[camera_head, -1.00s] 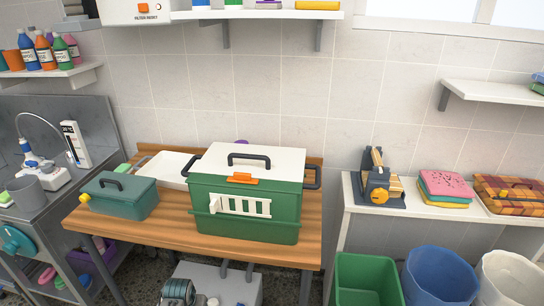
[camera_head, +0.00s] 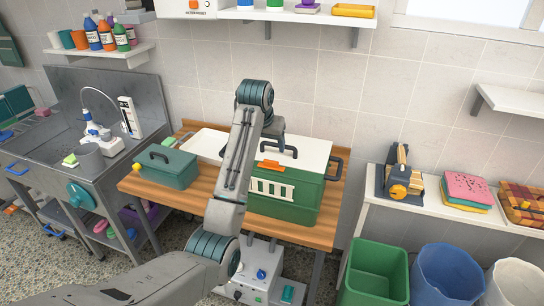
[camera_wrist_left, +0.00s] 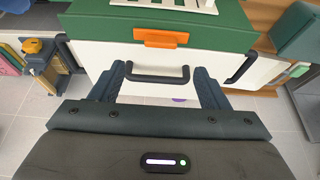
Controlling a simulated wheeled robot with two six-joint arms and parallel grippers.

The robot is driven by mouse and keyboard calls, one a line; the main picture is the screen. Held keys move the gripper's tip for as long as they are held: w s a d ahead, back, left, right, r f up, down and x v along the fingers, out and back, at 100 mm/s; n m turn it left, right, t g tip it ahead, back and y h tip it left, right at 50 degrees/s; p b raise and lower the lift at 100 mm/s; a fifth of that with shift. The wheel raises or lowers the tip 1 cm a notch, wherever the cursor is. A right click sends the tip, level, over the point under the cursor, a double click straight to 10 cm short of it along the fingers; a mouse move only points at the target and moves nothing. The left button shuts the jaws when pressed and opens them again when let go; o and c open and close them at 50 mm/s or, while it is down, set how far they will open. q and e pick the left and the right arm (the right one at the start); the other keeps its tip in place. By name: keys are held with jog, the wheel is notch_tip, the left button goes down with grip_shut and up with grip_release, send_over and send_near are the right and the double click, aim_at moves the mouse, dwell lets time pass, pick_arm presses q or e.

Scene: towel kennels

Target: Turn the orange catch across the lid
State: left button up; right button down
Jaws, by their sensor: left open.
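A green carrier box with a white lid (camera_head: 315,152) stands on the wooden bench. In the left wrist view the orange catch (camera_wrist_left: 160,38) lies lengthwise along the seam between white lid and green body. My left gripper (camera_wrist_left: 160,72) is open over the lid. Its two fingers appear either side of the dark lid handle (camera_wrist_left: 158,78), with the catch beyond the fingertips; contact cannot be told. In the head view the fingers are mostly hidden. My right gripper is not in view.
A small teal box (camera_head: 167,167) with a yellow knob sits left on the bench (camera_head: 150,190). A white tray (camera_head: 204,142) lies behind it. A shelf (camera_head: 300,14) hangs above. Green (camera_head: 375,272) and blue bins stand at the lower right.

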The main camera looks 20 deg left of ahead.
aim_at(271, 161)
pick_arm(q)
jog(key=p+x, duration=0.3)
jog(key=x, duration=0.5)
jog(key=shift+w+a+f, duration=0.1)
jog(key=shift+a+f, duration=0.05)
jog(key=shift+f, duration=0.3)
jog(key=shift+w, duration=0.1)
jog(key=c, duration=1)
